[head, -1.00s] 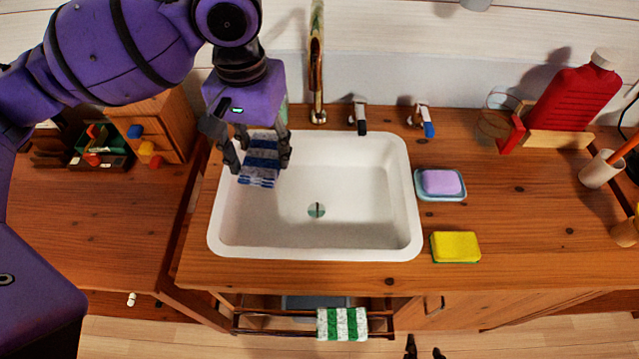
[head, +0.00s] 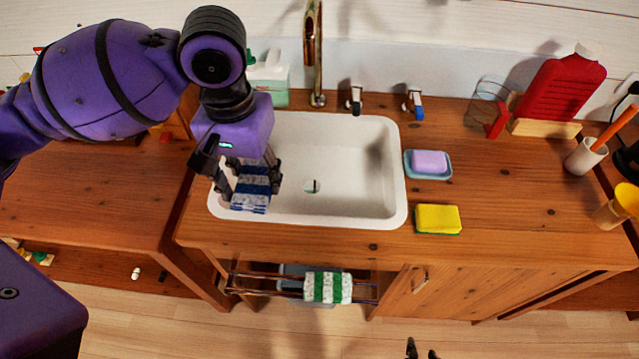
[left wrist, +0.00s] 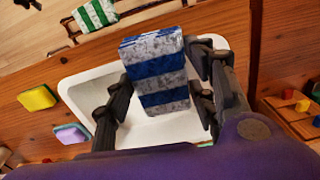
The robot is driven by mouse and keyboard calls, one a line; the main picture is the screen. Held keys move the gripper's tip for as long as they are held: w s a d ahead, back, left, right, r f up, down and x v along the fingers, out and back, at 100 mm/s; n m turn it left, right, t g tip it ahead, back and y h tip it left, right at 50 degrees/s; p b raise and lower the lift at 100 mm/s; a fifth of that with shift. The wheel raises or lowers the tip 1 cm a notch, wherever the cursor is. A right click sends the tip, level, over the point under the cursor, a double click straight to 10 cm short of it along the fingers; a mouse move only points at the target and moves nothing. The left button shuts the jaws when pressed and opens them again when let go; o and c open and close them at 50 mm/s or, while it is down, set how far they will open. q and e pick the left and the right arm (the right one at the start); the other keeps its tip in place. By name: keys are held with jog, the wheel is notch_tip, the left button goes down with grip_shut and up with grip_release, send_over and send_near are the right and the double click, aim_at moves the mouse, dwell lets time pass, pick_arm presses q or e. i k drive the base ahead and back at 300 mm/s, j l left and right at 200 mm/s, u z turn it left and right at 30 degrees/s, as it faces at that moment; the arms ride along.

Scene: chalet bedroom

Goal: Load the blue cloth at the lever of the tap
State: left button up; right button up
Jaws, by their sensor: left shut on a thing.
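My left gripper (head: 245,182) is shut on the blue cloth (head: 252,188), which has blue and grey-white stripes. It holds the cloth over the left side of the white basin (head: 345,215). In the left wrist view the cloth (left wrist: 158,75) sits between the fingers, with the basin behind. The tap has a copper spout (head: 314,50) at the back, a dark-tipped lever (head: 354,99) and a blue-tipped lever (head: 416,103) to its right. The cloth is apart from both levers. The fingertips of my right gripper (head: 422,350) show low in the head view, apart and empty.
A purple soap on a blue dish (head: 429,163) and a yellow sponge (head: 438,219) lie right of the basin. A green-striped cloth (head: 328,287) hangs on the front rail. A red bottle (head: 562,95) and a cup (head: 586,156) stand further right. The counter between is clear.

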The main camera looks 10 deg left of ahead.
aim_at(414, 92)
jog(key=l+u, duration=0.25)
jog(key=l, duration=0.2)
jog(key=k+l+u, duration=0.2)
jog(key=l, duration=0.2)
jog(key=i+l+u, duration=0.2)
jog(key=l, duration=0.2)
jog(key=l+u, duration=0.15)
jog(key=l, duration=0.2)
jog(key=i, duration=0.15)
